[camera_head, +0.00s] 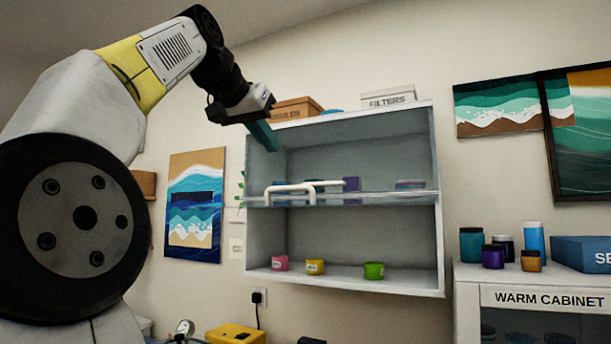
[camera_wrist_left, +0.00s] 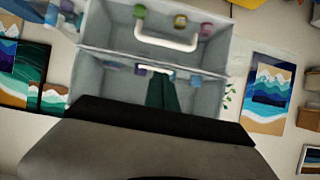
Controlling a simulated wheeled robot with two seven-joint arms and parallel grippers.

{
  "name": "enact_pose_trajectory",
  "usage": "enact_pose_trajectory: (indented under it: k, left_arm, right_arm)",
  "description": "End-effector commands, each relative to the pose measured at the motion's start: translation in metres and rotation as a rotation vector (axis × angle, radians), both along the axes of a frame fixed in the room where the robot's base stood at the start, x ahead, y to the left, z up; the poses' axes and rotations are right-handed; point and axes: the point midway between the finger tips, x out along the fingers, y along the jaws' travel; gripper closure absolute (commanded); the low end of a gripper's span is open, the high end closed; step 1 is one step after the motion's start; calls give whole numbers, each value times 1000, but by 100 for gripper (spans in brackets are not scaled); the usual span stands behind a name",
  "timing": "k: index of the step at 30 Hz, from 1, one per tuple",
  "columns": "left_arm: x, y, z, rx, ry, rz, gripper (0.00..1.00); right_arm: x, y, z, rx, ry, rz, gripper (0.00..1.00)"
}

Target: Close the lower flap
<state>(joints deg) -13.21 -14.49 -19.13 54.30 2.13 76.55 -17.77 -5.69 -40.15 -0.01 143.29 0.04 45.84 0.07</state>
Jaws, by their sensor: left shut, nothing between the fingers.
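The wall cabinet (camera_head: 441,235) has an upper and a lower compartment. The lower flap (camera_head: 350,198) looks like a clear pane, seen nearly edge-on at mid-shelf height, raised so that the lower compartment's front is open. Its white bar handle (camera_head: 290,188) is at the front; a white handle also shows in the left wrist view (camera_wrist_left: 165,40). My left gripper (camera_head: 264,137) is shut and empty, in front of the upper compartment's left part, above the handle and apart from it. Its teal fingers show in the left wrist view (camera_wrist_left: 163,92). My right gripper is not in view.
Pink (camera_head: 280,263), yellow (camera_head: 315,266) and green (camera_head: 374,270) pots stand on the lower compartment's floor. Boxes, one marked FILTERS (camera_head: 388,96), sit on top. A warm cabinet (camera_head: 540,299) with jars stands at right. The space below the wall cabinet's right part looks clear.

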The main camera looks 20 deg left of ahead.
Motion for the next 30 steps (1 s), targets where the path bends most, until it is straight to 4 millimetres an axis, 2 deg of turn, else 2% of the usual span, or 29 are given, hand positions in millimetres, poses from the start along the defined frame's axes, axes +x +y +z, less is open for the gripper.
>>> enact_pose_trajectory:
  k: [1, 7, 12, 18, 30]
  left_arm:
    - [11, -2, -7, 0, 5, -2, 100]
    - [50, -4, -26, -1, 4, -2, 100]
    - [55, -4, -47, -1, 1, -2, 100]
    - [60, -4, -60, -1, 0, 0, 100]
    - [61, -4, -62, -1, -1, 0, 100]
  right_arm:
    - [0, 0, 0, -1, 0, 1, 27]
    - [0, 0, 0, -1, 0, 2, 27]
    - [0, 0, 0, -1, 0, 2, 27]
    - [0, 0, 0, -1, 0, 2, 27]
    - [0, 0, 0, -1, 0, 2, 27]
